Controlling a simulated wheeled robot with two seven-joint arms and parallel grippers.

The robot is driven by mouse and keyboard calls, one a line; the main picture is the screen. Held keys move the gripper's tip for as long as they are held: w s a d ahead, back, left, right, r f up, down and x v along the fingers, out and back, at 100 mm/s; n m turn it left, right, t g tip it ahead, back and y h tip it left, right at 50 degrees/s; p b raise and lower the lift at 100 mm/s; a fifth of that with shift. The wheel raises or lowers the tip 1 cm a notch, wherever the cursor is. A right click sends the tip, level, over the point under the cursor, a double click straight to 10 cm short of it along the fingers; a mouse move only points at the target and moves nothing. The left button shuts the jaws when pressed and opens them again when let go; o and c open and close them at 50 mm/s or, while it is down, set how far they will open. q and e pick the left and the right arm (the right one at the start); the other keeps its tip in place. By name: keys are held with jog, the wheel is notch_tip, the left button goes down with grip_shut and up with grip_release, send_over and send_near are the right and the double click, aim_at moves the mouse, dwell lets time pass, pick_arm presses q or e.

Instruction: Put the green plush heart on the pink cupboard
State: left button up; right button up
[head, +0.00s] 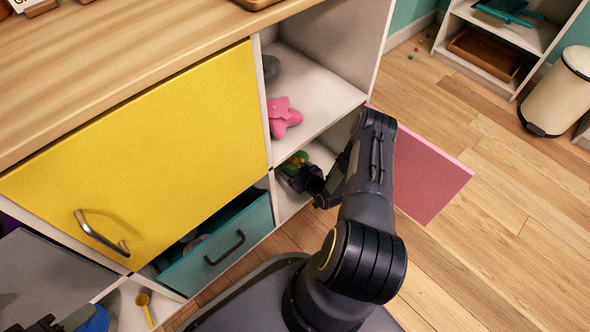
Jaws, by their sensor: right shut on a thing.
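A green plush toy (298,159), most likely the heart, shows in part inside the lower right compartment of the shelf unit; its full outline is hidden. My right gripper (304,177) reaches into that compartment and is shut on it; the fingertips are dark and partly hidden. The pink cupboard door (432,178) stands wide open to the right of the compartment, partly behind my right arm. At the bottom left edge, a dark shape (46,324) looks like part of my left gripper, cut off by the frame; its jaws cannot be made out.
A pink plush star (283,117) and a grey plush (270,68) lie in the open compartment above. A yellow door (150,150) is closed; a teal drawer (222,245) below it is partly open. The wooden floor at right is mostly clear, with a bin (556,95) beyond.

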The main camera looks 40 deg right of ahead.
jog(key=o, duration=0.7)
jog(key=shift+s+r, duration=0.15)
jog(key=shift+r, duration=0.05)
jog(key=p+v, duration=0.5)
jog(key=v, duration=0.6)
jog(key=shift+s+r, duration=0.1)
jog(key=shift+s, duration=0.25)
jog(key=shift+s, duration=0.1)
